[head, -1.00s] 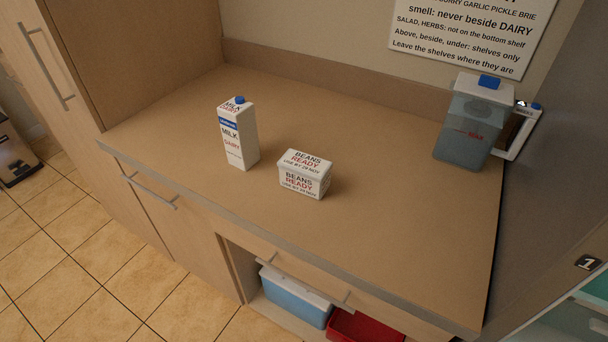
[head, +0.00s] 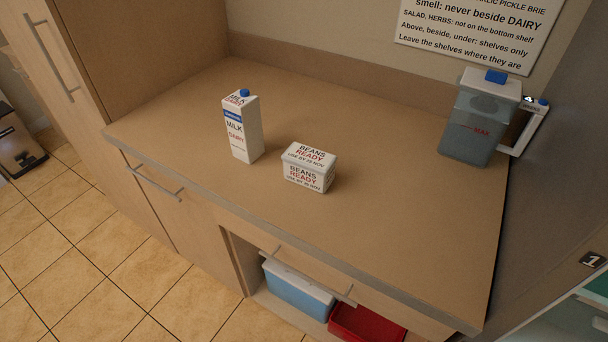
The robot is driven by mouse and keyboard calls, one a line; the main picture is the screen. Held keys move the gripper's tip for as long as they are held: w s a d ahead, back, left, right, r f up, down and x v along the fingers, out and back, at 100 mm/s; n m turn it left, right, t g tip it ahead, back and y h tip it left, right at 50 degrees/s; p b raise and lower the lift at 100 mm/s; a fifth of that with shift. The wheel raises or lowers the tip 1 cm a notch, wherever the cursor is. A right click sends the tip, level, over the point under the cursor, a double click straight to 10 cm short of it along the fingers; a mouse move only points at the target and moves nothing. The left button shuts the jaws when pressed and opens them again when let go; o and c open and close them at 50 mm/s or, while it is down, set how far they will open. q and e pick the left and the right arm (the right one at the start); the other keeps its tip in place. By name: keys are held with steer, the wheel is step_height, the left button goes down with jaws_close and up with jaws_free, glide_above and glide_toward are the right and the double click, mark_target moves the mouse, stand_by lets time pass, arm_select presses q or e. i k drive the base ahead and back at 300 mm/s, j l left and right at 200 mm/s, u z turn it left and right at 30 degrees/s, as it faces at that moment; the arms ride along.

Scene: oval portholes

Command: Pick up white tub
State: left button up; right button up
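The white tub (head: 308,168) stands upright on the brown counter. It is a small box-shaped tub with a lid, labelled "BEANS READY" with a use-by line on its front. It stands just right of a milk carton and apart from it. Neither of my grippers shows in the head view.
A tall white milk carton (head: 242,127) with a blue cap stands left of the tub. A jug with a blue-grey body (head: 472,127) stands at the back right by the grey wall. The counter (head: 400,230) is clear in front. Blue (head: 296,286) and red (head: 362,324) bins sit below.

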mark_target(313, 168)
steer(key=j, duration=1.3)
